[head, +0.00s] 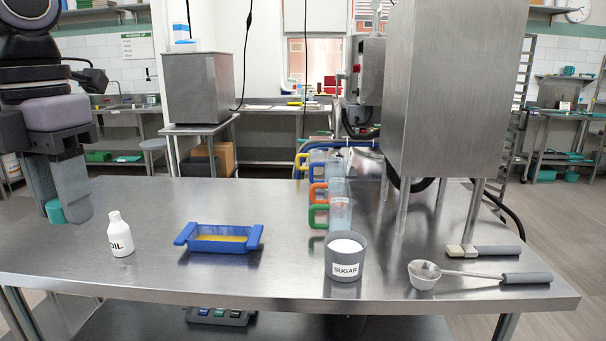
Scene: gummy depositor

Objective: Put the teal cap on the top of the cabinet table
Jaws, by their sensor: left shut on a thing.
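The small teal cap (55,211) is between the fingertips of my left gripper (67,207), at the left of the head view. The gripper points down and is shut on the cap, and its fingers hide part of it. The cap appears held up near the left edge of the steel table (150,277), left of the white oil bottle (120,236). I cannot tell its exact height. The bottle stands upright with no teal cap on it. A large steel cabinet (455,90) stands on legs on this table at the right. My right gripper is out of view.
A blue-handled tray (248,243) with yellow contents, a grey sugar cup (345,262), a measuring scoop (425,275), a brush (490,251) and several colour-handled jugs (340,214) stand on the table. A steel box (198,88) stands on a smaller table behind. The table's left front is clear.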

